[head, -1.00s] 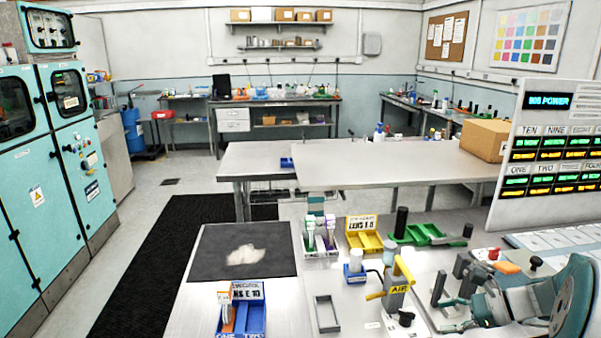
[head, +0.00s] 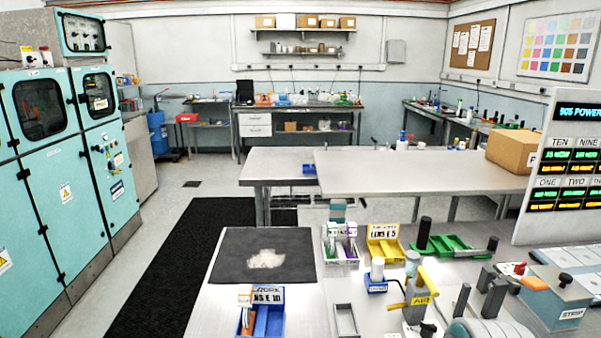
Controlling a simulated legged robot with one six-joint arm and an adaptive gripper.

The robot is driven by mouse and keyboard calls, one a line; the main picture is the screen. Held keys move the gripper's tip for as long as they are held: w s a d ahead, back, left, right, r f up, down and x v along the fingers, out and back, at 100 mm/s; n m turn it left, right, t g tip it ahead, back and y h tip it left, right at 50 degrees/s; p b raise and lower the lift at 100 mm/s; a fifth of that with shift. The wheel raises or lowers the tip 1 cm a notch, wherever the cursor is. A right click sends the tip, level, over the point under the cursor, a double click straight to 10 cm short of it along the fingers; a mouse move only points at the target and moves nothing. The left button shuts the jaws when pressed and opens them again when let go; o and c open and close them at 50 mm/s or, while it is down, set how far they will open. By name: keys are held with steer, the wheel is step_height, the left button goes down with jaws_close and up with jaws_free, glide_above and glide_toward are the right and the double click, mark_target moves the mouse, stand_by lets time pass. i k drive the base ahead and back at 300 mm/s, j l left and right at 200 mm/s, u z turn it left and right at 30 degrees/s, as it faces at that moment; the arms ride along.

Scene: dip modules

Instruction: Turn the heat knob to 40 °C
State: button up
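No knob with a readable heat or 40 °C marking shows in the head view. A teal box labelled STRIP (head: 560,300) with an orange part on top stands at the right of the near bench. A black knob (head: 565,280) and a red knob (head: 519,268) show at its top; their settings cannot be read. My gripper (head: 478,295) is at the bottom edge, left of this box. Its dark fingers are apart, with nothing visible between them. The bottom of my gripper is cut off by the frame.
A yellow-handled AIR tool (head: 424,285), blue tray (head: 262,318), yellow tray (head: 384,248) and green tray (head: 445,245) stand on the bench. Teal cabinets (head: 60,190) stand left, beside a black floor mat (head: 185,260).

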mark_target(520, 269)
steer(key=z, duration=1.35)
